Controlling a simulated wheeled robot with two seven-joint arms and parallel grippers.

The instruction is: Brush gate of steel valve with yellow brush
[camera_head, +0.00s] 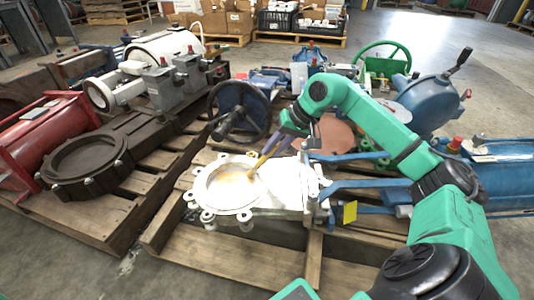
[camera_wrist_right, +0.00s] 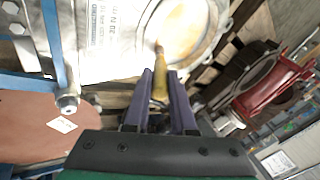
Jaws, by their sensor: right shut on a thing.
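The steel valve (camera_head: 285,195) lies flat on a wooden pallet in the middle of the head view, bright white-silver. Its round gate (camera_head: 222,190) faces up at the left end, with a brownish-yellow patch on it. My right gripper (camera_head: 278,143), with purple fingers, is above the valve, shut on the yellow brush (camera_head: 262,160). The brush slants down left, its tip at the gate's right edge; I cannot tell if it touches. In the wrist view the brush (camera_wrist_right: 160,75) sits between the fingers (camera_wrist_right: 162,100) and points at the gate (camera_wrist_right: 188,38). My left gripper is not seen.
A black handwheel (camera_head: 240,110) stands behind the valve. A dark round valve (camera_head: 85,160) and a red cylinder (camera_head: 40,140) lie on the left pallet. Blue equipment (camera_head: 435,100) crowds the right. The pallet front (camera_head: 240,262) is bare.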

